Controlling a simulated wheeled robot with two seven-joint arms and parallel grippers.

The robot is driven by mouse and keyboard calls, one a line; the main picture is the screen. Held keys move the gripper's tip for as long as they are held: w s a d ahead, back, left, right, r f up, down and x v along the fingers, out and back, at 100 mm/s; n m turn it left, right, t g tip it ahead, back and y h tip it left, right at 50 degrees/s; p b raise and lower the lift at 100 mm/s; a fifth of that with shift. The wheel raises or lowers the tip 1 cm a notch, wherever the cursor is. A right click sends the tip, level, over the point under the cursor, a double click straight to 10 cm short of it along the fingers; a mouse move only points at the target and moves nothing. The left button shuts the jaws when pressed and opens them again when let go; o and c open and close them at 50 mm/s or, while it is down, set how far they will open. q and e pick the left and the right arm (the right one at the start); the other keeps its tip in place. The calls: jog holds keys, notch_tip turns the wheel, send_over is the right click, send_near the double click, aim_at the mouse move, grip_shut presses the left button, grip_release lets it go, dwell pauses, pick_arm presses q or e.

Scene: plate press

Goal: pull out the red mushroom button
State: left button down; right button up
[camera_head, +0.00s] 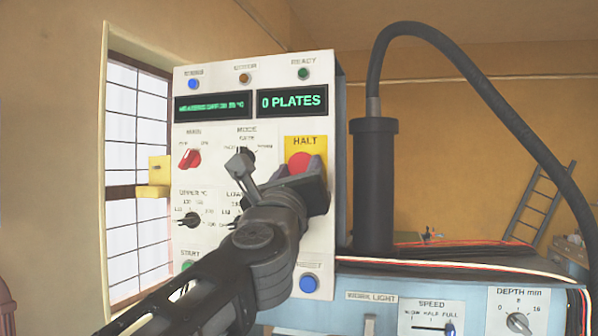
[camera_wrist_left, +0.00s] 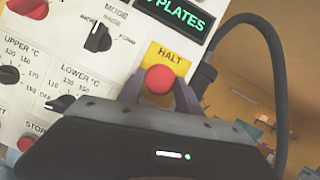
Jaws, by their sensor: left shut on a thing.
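The red mushroom button (camera_head: 299,161) sits on a yellow plate marked HALT (camera_head: 306,142) on the white control panel. In the left wrist view the red button (camera_wrist_left: 159,79) shows between my two fingers. My left gripper (camera_head: 303,168) reaches up from the lower left in the head view. Its fingers, also seen in the left wrist view (camera_wrist_left: 160,92), are shut on the button, one at each side. The lower part of the button is hidden by the gripper. My right gripper is not in view.
The panel has a red switch (camera_head: 190,158), black knobs (camera_head: 188,219) and a blue reset button (camera_head: 308,284) close below my arm. A dark cylinder (camera_head: 374,185) with a thick hose stands right of the panel. A lower console (camera_head: 400,290) juts out at the right.

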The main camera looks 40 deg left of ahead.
pick_arm(q)
jog(key=shift+s+d, duration=0.3)
jog(key=shift+s, duration=0.45)
jog(key=shift+w+f, duration=0.1)
jog(key=c, duration=0.8)
grip_release()
jog(key=b+v, duration=0.2)
jog(key=v, duration=0.6)
